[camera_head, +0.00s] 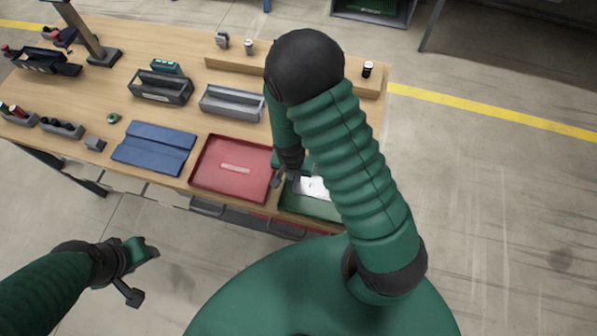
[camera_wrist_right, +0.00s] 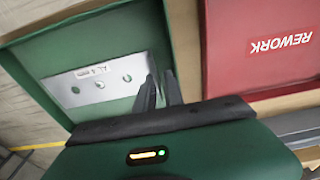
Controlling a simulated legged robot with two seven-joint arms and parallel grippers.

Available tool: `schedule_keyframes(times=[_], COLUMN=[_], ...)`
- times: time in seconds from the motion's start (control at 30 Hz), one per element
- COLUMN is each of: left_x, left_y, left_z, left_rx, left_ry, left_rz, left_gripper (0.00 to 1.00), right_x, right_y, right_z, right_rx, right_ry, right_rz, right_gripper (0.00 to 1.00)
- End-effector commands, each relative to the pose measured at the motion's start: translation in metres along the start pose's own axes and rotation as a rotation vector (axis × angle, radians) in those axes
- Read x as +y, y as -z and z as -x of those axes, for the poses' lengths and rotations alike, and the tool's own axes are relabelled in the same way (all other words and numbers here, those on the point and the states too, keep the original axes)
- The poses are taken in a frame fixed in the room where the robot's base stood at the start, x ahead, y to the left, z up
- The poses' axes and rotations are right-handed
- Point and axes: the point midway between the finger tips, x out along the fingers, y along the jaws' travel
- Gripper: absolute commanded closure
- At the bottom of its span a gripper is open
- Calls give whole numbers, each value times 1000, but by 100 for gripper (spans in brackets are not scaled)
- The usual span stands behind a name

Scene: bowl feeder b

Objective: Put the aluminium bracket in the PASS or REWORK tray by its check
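The aluminium bracket (camera_head: 312,187) is a flat silver plate with holes and a small printed label. It lies in the green tray (camera_head: 303,204) at the table's front edge, and in the right wrist view the bracket (camera_wrist_right: 100,84) shows inside the green tray's walls. My right gripper (camera_head: 286,179) is over that tray's left side. Its dark fingers (camera_wrist_right: 162,90) are apart, with green showing between them, beside the bracket's end. My arm hides part of the green tray. The red tray (camera_head: 208,183) is marked REWORK and empty. My left gripper (camera_head: 142,270) is open and empty, off the table.
A blue two-part mat (camera_head: 154,148) lies left of the red tray. Grey bin (camera_head: 232,103) and dark bin (camera_head: 161,88) stand behind. A wooden ledge (camera_head: 228,66) with small parts runs along the back. Drawer handles (camera_head: 207,207) jut out below the front edge.

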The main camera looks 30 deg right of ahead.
Motion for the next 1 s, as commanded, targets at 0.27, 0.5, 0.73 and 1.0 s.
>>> schedule_keyframes(times=[0.27, 0.5, 0.73, 1.0], left_x=[-1, 0, 0, 0], left_y=[0, 0, 0, 0], left_z=[0, 0, 2, -1], left_rx=[0, 0, 0, 0], left_ry=[1, 0, 0, 0], left_rz=[2, 1, 1, 1], left_gripper=[53, 53, 53, 53], right_x=[4, 6, 4, 3], right_y=[3, 5, 3, 5], right_z=[-1, -3, 0, 47], right_rx=[-4, -7, -4, 1], right_ry=[6, 5, 2, 9], right_rz=[2, 0, 1, 1], right_gripper=[88, 88, 88, 88])
